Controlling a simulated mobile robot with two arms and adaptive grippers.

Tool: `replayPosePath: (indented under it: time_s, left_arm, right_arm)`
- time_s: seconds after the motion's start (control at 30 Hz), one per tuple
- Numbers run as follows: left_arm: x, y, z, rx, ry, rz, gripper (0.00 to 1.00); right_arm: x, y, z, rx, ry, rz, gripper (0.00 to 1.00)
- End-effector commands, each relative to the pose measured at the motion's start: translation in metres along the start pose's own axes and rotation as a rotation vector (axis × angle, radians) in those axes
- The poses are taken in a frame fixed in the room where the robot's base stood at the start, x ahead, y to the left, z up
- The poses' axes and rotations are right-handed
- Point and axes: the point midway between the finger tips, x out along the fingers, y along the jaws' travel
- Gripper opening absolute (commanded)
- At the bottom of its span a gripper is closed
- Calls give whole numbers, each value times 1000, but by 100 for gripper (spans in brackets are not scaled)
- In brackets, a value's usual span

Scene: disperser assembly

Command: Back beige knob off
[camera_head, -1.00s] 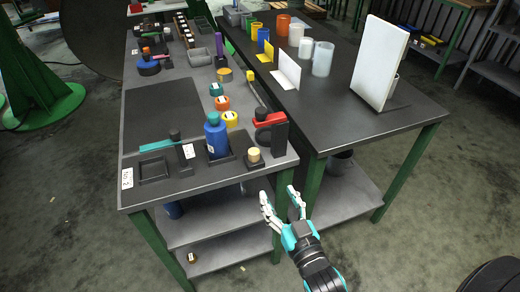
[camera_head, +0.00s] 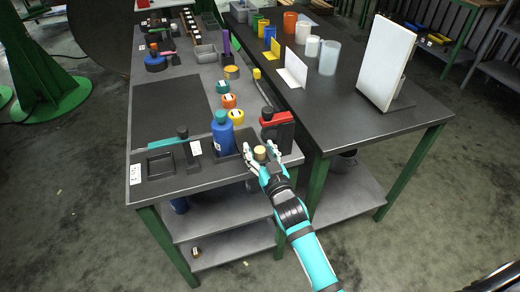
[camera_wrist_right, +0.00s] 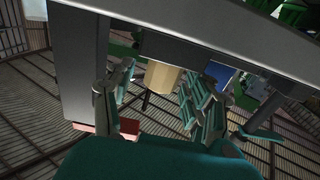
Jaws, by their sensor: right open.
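The beige knob (camera_head: 260,153) sits at the front right corner of the grey workbench, beside a blue bottle (camera_head: 222,134) and below a red and black part (camera_head: 277,122). My right gripper (camera_head: 261,154) is open, with its fingers on either side of the knob. In the right wrist view the knob (camera_wrist_right: 162,77) shows as a tan cylinder between the spread fingers (camera_wrist_right: 155,95). I cannot tell whether any finger touches it. The knob's base is partly hidden by the hand. My left gripper is not in view.
Orange (camera_head: 229,101) and yellow (camera_head: 236,117) round pieces lie behind the bottle. A black block with a teal bar (camera_head: 184,138) stands to the left. The dark table (camera_head: 400,128) on the right holds a white panel (camera_head: 385,65). A dark mat area (camera_head: 170,105) lies clear.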

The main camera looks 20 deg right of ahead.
Motion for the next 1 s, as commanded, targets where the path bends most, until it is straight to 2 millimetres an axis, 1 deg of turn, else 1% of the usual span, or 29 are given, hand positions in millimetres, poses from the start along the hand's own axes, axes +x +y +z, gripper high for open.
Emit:
replayPosePath:
  time_s: [0.27, 0.6, 0.67, 0.7, 0.83, 1.0]
  left_arm:
    - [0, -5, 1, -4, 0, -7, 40]
    - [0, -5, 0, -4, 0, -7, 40]
    - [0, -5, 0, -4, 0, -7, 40]
    - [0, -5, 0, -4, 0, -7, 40]
    - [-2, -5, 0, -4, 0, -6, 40]
    - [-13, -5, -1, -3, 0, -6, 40]
  right_arm:
    - [1, 0, 0, 0, 0, 0, 54]
    - [1, 0, 0, 0, 0, 0, 10]
    - [1, 0, 0, 0, 0, 0, 2]
    - [1, 0, 0, 0, 0, 0, 0]
    - [1, 0, -1, -2, 1, -9, 0]
    - [2, 0, -5, -9, 6, -74, 0]
